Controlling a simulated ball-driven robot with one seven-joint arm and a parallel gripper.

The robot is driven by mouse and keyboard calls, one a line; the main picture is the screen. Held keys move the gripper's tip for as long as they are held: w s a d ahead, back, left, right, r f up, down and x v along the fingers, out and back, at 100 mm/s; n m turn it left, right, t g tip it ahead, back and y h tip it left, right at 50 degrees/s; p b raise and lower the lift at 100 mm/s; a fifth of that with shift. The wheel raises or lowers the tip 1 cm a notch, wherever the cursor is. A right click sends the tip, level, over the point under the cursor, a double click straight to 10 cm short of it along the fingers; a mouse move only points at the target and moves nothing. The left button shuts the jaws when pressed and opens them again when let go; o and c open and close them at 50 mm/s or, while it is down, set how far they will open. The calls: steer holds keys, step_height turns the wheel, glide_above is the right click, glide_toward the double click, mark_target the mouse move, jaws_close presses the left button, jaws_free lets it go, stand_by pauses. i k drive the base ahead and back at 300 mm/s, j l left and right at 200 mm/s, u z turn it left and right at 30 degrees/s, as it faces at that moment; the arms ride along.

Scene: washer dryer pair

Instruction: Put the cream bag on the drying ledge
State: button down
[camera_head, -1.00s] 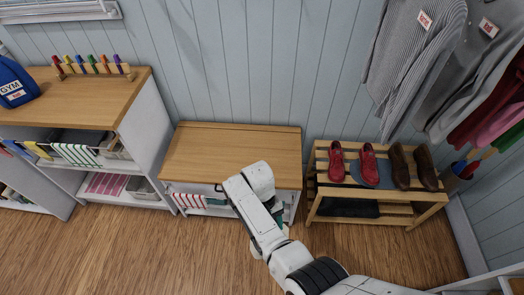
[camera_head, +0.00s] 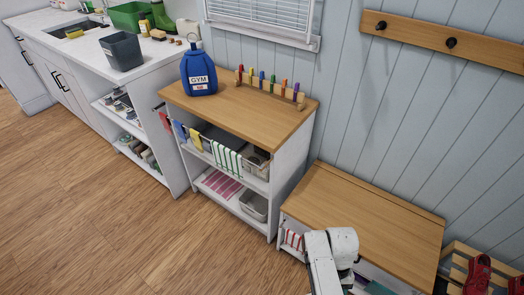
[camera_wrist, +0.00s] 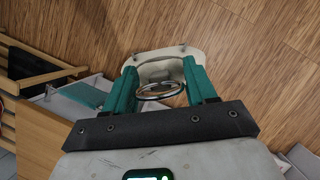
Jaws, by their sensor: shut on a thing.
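In the wrist view, my gripper (camera_wrist: 161,90) has its teal fingers around a silver ring on a cream object (camera_wrist: 160,56), which looks like the cream bag. The bag hangs beyond the fingertips, over the wood floor. In the head view, my white arm shows at the bottom right in front of the low wooden bench (camera_head: 375,207); the fingers and bag are not clearly visible there. No surface is clearly marked as the drying ledge. A white counter (camera_head: 88,50) with a sink stands at the upper left.
A blue GYM bag (camera_head: 198,73) and a rack of coloured pegs (camera_head: 270,85) stand on the wood-topped shelf unit (camera_head: 240,105). A grey bin (camera_head: 121,50) and green tub (camera_head: 130,15) crowd the counter. Red shoes (camera_head: 477,274) are at the right. Floor at left is clear.

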mark_target(250, 114)
steer(key=i+j, duration=0.25)
steer(key=j, duration=0.2)
steer(key=i+j, duration=0.25)
steer(key=j, duration=0.15)
steer(key=i+j, duration=0.2)
steer(key=j, duration=0.25)
steer(key=i+j, duration=0.25)
steer(key=j, duration=0.2)
steer(key=i+j, duration=0.25)
steer(key=j, duration=0.2)
steer(key=i+j, duration=0.25)
steer(key=j, duration=0.15)
